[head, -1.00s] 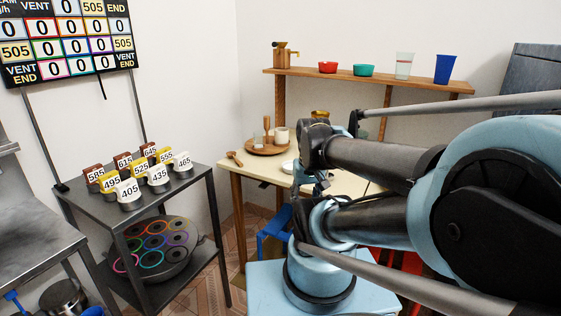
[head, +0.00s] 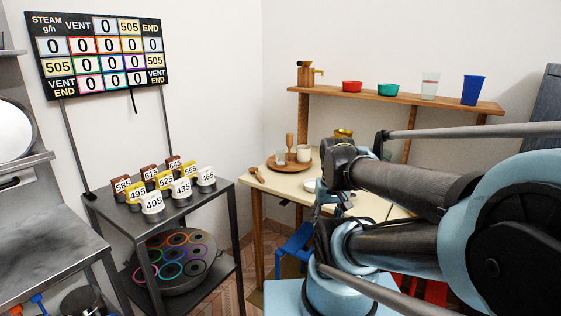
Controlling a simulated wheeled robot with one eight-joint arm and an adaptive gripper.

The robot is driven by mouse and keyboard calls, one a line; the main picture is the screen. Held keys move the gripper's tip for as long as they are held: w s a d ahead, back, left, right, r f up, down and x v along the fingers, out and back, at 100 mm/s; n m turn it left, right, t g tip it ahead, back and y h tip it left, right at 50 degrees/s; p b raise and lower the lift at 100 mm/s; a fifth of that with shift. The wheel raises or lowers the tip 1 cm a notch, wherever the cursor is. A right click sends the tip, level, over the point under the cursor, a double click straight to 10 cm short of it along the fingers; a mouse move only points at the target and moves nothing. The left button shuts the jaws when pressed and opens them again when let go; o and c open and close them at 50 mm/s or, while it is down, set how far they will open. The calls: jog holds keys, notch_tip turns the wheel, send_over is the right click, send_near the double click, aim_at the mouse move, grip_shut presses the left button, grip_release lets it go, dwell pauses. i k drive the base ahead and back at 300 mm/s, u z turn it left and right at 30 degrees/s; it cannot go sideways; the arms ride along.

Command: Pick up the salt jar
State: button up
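No thing in view is clearly labelled as the salt jar. A small clear jar or glass (head: 280,157) stands on the round wooden tray (head: 303,168) on the light table, next to a wooden mill or pestle (head: 289,146) and a white cup (head: 304,153). A gold-lidded container (head: 343,134) stands farther back, partly behind my arm. I cannot tell which of these is the salt jar. My arm fills the right side and covers part of the table. My gripper's fingers cannot be made out.
A wall shelf (head: 448,103) holds a grinder (head: 306,74), red bowl (head: 352,87), green bowl (head: 388,90), clear cup (head: 430,86) and blue cup (head: 473,90). A dark metal rack (head: 216,196) with numbered cups stands left of the table (head: 283,187). A blue stool (head: 297,243) is below it.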

aim_at(279, 152)
jog(key=u, duration=1.15)
jog(key=k, duration=1.5)
jog(key=z, duration=0.6)
jog(key=i, duration=1)
